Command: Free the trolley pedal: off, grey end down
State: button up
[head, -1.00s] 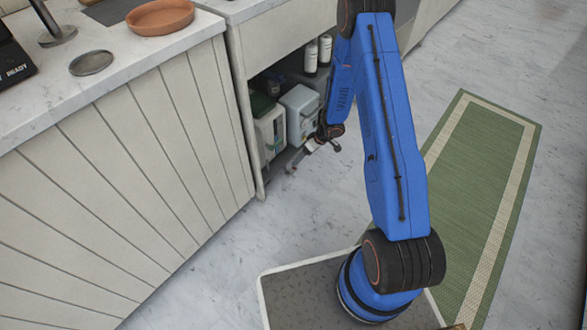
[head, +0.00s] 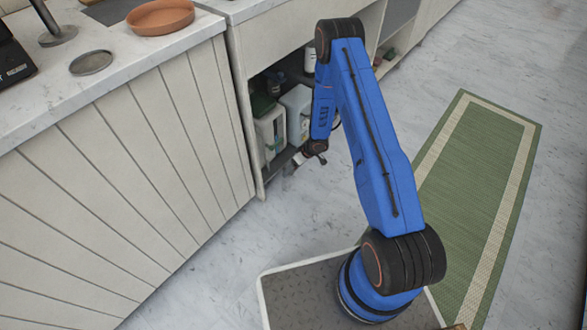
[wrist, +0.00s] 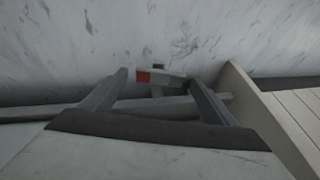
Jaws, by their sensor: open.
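The trolley pedal (wrist: 157,78) is a small rocker beyond my fingers in the wrist view. Which end sits lower is hard to tell. My gripper (wrist: 158,83) is open and empty, with one finger to each side of the pedal in the picture. No contact with the pedal shows. In the head view my gripper (head: 298,160) is low at the cabinet opening, and the pedal cannot be made out there.
A grey bar (wrist: 75,110) crosses below the pedal in the wrist view. A pale slatted panel (wrist: 292,115) stands close on the right. White containers (head: 271,132) stand in the open cabinet bay. The marble floor (head: 225,245) in front is clear, with a green mat (head: 480,190) to the right.

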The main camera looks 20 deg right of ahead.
jog(key=shift+c, duration=0.7)
jog(key=c, duration=0.9)
jog(key=shift+s+a+t+h, duration=0.2)
jog(key=shift+t+h, duration=0.2)
jog(key=shift+h, duration=0.3)
jog(key=shift+s+a+n+t+h, duration=0.15)
jog(key=shift+a+n+t+h, duration=0.2)
jog(key=shift+t+h, duration=0.35)
jog(key=shift+s+a+n+t+h, duration=0.1)
jog(key=shift+n+t+h, duration=0.15)
jog(key=shift+t+h, duration=0.4)
jog(key=o, duration=1)
jog(key=shift+o, duration=0.2)
